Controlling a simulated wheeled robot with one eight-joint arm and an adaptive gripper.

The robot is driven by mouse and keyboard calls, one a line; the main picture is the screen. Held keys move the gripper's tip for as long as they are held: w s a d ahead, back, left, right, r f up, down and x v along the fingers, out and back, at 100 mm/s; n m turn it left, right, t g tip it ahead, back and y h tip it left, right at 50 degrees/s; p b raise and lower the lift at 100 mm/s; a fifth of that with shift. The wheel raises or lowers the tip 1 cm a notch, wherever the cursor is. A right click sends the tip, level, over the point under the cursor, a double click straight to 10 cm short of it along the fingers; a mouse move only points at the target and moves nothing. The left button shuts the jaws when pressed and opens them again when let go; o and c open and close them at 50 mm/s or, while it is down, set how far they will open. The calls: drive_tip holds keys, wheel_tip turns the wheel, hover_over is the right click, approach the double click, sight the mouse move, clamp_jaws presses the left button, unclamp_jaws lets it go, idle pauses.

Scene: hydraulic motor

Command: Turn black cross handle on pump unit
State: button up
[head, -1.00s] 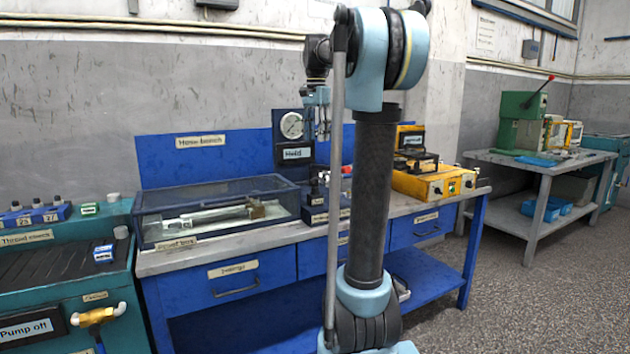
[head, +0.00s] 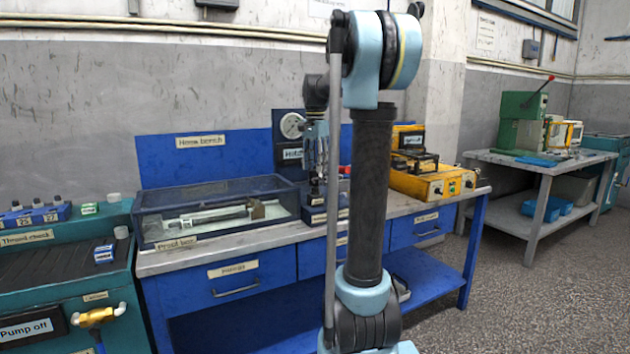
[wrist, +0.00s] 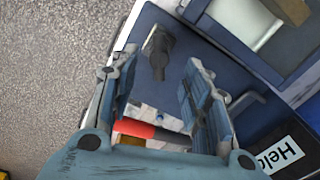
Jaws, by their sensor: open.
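The pump unit (head: 318,215) is a small blue block on the bench, partly hidden by my arm in the head view. In the wrist view its blue top (wrist: 200,50) carries a black handle (wrist: 158,48), seen from above; its cross shape is not clear. My gripper (wrist: 157,75) is open and empty, pointing down over the unit. The black handle appears just beyond the fingertips, between their lines; I cannot tell the height gap. In the head view my gripper (head: 317,180) hangs just above the unit. A red grip (wrist: 135,128) shows between the finger bases.
A glass-topped case (head: 215,210) stands left of the pump unit. A gauge panel (head: 291,125) stands behind it, and a yellow machine (head: 432,183) is to the right. The label plate (wrist: 285,155) lies close to the right finger in the wrist view.

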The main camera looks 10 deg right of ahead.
sight(315, 182)
drive_tip(key=shift+f, duration=2.7)
